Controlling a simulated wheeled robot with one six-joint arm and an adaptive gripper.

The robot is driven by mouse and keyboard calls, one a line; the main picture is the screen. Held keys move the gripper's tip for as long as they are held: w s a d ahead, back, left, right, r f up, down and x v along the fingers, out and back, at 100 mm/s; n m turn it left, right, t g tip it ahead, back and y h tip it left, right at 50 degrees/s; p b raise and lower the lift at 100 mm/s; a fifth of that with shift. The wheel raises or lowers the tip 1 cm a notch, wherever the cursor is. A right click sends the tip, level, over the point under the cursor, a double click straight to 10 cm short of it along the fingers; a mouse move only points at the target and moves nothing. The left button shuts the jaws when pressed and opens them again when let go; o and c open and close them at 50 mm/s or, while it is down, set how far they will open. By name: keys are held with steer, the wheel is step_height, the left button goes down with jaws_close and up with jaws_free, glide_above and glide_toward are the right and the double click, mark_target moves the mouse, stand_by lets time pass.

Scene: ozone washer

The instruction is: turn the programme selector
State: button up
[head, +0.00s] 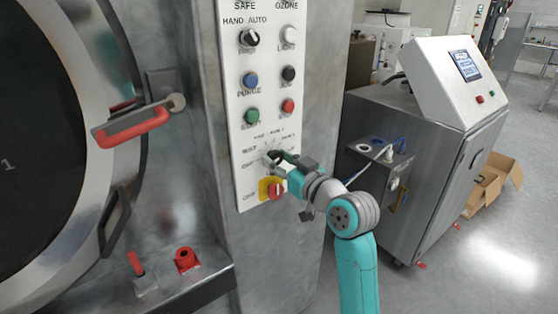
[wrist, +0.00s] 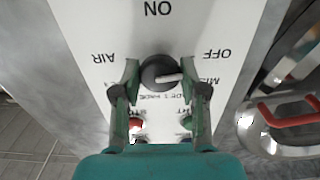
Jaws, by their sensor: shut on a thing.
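The programme selector (head: 270,157) is a dark round knob low on the white control panel, partly hidden by my gripper in the head view. In the wrist view the knob (wrist: 158,71) shows upside down, with a pale pointer line towards the right of the picture. The labels ON, OFF, AIR and a partly hidden one stand around it. My gripper (head: 280,158) is at the panel, its arm coming from the lower right. In the wrist view one finger of my gripper (wrist: 161,76) is on each side of the knob, shut on it.
A red switch on a yellow plate (head: 267,187) sits just below my gripper. Several buttons and a HAND/AUTO knob (head: 249,38) are above. A red-handled door (head: 133,127) is left. A steel cabinet (head: 440,150) and an open cardboard box (head: 490,180) stand right.

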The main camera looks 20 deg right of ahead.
steer(key=m, duration=0.5)
steer(key=shift+m, duration=0.3)
steer(key=m, duration=1.2)
steer(key=shift+m, duration=0.4)
steer(key=m, duration=0.5)
steer(key=shift+m, duration=0.3)
steer(key=o, duration=1.1)
